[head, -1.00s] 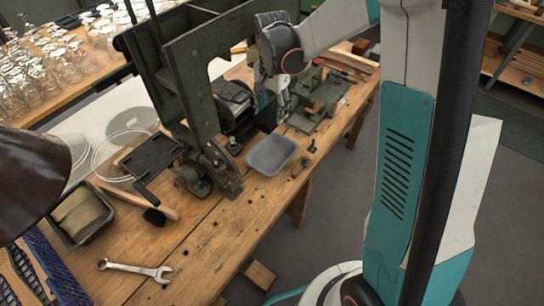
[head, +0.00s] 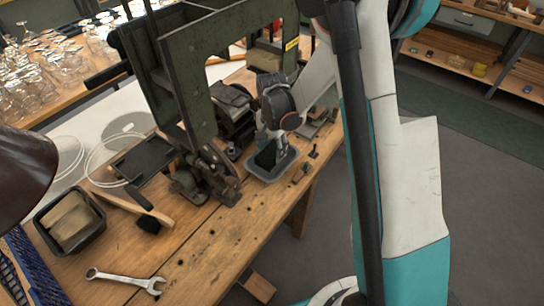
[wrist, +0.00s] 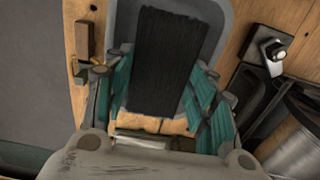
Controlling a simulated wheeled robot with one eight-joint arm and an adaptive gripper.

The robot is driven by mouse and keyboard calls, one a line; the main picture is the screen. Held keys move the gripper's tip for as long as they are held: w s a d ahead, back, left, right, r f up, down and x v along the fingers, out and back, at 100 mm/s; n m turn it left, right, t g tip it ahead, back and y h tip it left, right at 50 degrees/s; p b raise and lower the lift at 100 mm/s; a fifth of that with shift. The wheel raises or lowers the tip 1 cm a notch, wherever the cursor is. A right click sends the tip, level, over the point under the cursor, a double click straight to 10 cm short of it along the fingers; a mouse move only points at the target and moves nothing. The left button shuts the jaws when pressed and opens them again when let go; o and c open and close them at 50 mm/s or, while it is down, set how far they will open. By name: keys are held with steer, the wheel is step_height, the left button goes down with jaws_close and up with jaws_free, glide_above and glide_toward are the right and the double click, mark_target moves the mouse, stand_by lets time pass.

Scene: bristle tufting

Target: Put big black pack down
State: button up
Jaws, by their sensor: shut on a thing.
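My gripper (head: 272,142) points down at the grey tray (head: 283,172) on the workbench. It is shut on the big black pack (wrist: 165,60), a dark bristly block between the teal fingers in the wrist view. In the head view the black pack (head: 265,156) shows small and partly hidden by my gripper, within the tray's outline. The tray's pale rim (wrist: 217,20) surrounds the pack's far part in the wrist view. I cannot tell whether the pack touches the tray's floor.
The green machine frame (head: 185,85) stands left of the tray. A small wood-and-brass piece (head: 301,173) lies right of it, near the bench edge. A black bin (head: 70,222), a wooden-handled brush (head: 135,209) and a wrench (head: 125,280) lie to the left and front.

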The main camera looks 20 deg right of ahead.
mark_target(272, 151)
steer(key=shift+f+b, duration=0.45)
steer(key=shift+f, duration=1.3)
steer(key=shift+f, duration=0.15)
steer(key=o, duration=1.2)
